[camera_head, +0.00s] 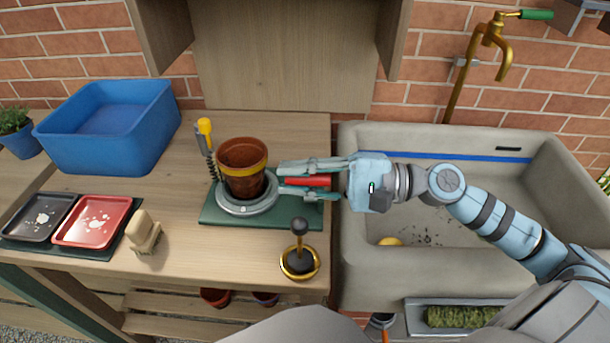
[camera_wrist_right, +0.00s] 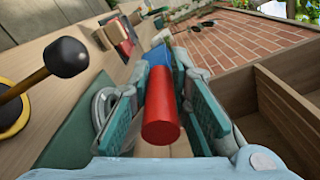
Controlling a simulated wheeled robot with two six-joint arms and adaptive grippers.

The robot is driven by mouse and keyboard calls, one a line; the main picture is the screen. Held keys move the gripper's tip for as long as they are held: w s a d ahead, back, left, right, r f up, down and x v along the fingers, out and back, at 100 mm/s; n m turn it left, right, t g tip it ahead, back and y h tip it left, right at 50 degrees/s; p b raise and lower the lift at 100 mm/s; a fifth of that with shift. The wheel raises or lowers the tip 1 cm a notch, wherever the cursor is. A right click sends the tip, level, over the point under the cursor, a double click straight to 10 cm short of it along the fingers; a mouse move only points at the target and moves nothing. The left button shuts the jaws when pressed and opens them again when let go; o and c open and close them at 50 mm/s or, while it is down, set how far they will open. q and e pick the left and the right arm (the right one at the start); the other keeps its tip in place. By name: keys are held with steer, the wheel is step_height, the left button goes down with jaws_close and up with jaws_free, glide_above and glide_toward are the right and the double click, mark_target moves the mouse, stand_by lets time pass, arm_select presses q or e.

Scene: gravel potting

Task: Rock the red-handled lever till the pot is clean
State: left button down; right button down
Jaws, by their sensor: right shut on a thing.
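The terracotta pot (camera_head: 243,160) with a yellow band stands upright on a round grey turntable (camera_head: 232,208) on a green base. Dark marks show on its lower side. The red handle (camera_head: 309,181) of the lever lies to the right of the pot. My right gripper (camera_head: 285,180) comes in from the right with its fingers on both sides of this handle, shut on it. In the right wrist view the red handle (camera_wrist_right: 161,112) sits between the teal finger pads. The rest of the lever is hidden by the fingers. My left gripper is not in view.
A yellow-topped brush (camera_head: 205,135) on a spring stands left of the pot. A black-knobbed lever (camera_head: 299,235) stands in front. A blue bin (camera_head: 110,125), two trays (camera_head: 92,221) and a tan block (camera_head: 142,232) are left. A grey sink (camera_head: 365,270) is right.

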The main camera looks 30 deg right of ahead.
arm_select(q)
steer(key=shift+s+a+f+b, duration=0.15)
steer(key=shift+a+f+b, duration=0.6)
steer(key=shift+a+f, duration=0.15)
arm_select(e)
steer(key=shift+s+a+f+n, duration=0.4)
steer(key=shift+s+f+n, duration=0.2)
steer(key=shift+s+n, duration=0.15)
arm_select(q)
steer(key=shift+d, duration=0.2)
arm_select(e)
steer(key=c, duration=1.5)
jaws_free()
steer(key=shift+c, duration=0.2)
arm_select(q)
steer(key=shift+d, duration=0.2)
arm_select(e)
steer(key=shift+o, duration=0.3)
steer(key=shift+d, duration=0.1)
